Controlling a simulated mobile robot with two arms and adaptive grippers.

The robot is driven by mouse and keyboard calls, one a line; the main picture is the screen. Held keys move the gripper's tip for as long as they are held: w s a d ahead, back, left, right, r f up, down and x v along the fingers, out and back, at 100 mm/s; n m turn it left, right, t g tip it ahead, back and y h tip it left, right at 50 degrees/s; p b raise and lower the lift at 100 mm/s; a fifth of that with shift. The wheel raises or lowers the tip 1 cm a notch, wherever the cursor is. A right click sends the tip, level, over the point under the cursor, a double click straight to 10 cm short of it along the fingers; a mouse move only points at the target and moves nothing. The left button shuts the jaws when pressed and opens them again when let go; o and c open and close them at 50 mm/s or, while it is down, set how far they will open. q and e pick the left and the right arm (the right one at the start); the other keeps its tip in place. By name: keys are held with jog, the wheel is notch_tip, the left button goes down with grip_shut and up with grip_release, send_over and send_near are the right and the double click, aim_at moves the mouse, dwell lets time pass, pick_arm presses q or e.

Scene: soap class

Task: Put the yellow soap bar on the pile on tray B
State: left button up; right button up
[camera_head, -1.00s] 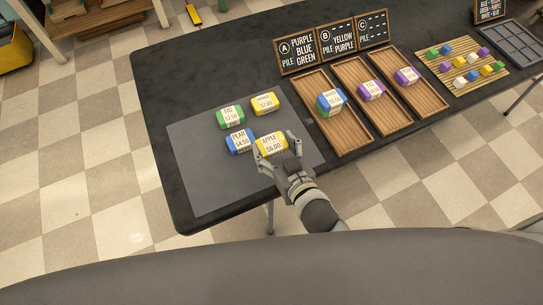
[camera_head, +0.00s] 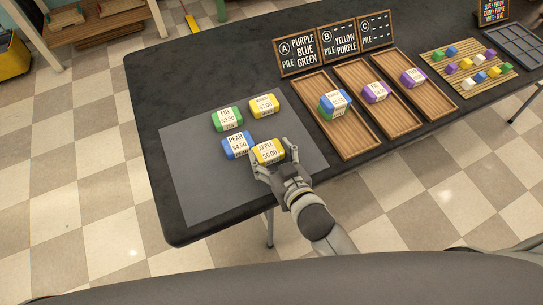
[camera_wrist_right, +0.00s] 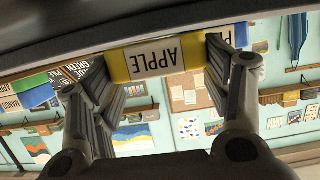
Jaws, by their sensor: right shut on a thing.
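The yellow soap bar labelled APPLE (camera_head: 268,151) is at the near right of the loose soaps, over the grey mat. My right gripper (camera_head: 272,163) is shut on it, a finger at each side. In the right wrist view, the bar (camera_wrist_right: 156,57) sits between the fingertips. I cannot tell whether it touches the mat. Tray B (camera_head: 398,119) is the middle wooden tray; a purple soap bar (camera_head: 375,91) lies on it. A second yellow soap bar (camera_head: 263,105) lies on the mat's far part. My left gripper is not in view.
A blue PEAR bar (camera_head: 237,146) lies close left of the held bar, a green FIG bar (camera_head: 227,118) behind it. Tray A (camera_head: 357,142), with a blue-topped pile, stands between the mat and tray B. Tray C (camera_head: 439,101) holds a purple bar. Pile signs (camera_head: 338,42) stand behind.

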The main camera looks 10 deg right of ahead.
jog(key=o, duration=0.7)
jog(key=shift+f, duration=0.15)
jog(key=shift+c, duration=0.2)
jog(key=o, duration=0.4)
